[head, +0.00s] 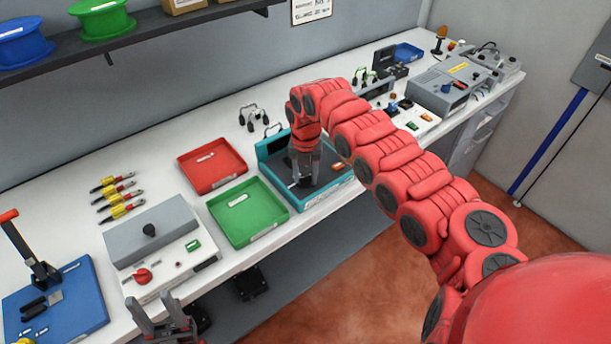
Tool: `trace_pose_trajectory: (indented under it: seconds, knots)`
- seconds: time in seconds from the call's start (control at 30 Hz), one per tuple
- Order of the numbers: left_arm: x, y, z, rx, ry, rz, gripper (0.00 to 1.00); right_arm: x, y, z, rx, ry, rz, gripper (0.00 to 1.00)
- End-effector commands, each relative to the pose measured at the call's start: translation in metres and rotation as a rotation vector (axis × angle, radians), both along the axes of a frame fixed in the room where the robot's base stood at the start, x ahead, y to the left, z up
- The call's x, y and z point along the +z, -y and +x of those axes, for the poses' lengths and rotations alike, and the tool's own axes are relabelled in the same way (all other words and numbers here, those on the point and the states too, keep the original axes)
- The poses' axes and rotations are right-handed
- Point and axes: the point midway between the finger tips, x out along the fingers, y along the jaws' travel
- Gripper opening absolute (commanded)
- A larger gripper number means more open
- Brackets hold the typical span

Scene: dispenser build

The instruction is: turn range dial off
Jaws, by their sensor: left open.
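A grey and white device (197,262) stands on the bench at the left. Its white front panel carries a red knob (142,275) that looks like a dial, with a small green part (193,245) to its right. A black knob (149,230) sits on its grey section. The labels are too small to read, and the dial's setting cannot be told. My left gripper (157,312) is at the bottom edge, open and empty, just in front of the red knob and apart from it. My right gripper (304,180) points down over a teal-edged station (268,150); its jaw opening is unclear.
A blue board (75,310) with a red-handled lever press stands left of the device. Yellow-red tools (117,195) lie behind it. A green tray (247,212) and a red tray (212,164) are to the right. My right arm crosses the right half.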

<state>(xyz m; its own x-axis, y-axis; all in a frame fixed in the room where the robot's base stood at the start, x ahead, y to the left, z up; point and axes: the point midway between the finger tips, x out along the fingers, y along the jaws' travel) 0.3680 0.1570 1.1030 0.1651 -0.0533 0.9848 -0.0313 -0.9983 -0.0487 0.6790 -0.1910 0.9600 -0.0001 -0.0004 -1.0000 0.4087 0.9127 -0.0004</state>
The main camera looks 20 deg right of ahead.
Motion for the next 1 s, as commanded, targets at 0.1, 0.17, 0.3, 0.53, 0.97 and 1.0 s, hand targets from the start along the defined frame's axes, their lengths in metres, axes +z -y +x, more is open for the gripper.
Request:
trace_pose_trajectory:
  seconds: [0.1,0.17,0.3,0.53,0.97,1.0]
  knots:
    - [0.0,0.0,0.0,0.0,0.0,0.0,0.5,0.0,0.0,0.0,0.0,0.0,0.0,0.69]
    - [0.0,0.0,0.0,0.0,0.0,0.0,0.5,0.0,0.0,0.0,-0.001,0.0,0.0,0.73]
    - [0.0,0.0,0.0,0.0,0.0,0.0,0.5,0.0,0.0,0.0,-0.001,0.0,0.0,0.73]
    - [-0.004,0.0,0.0,0.0,0.0,0.0,0.5,0.007,0.0,0.002,-0.001,0.005,0.001,0.73]
    - [-0.031,0.0,0.0,0.0,0.0,0.0,0.5,0.11,0.0,0.002,0.0,0.01,-0.005,0.73]
    - [-0.032,0.0,0.0,0.0,0.0,0.0,0.5,0.121,-0.001,0.001,0.001,0.008,-0.002,0.73]
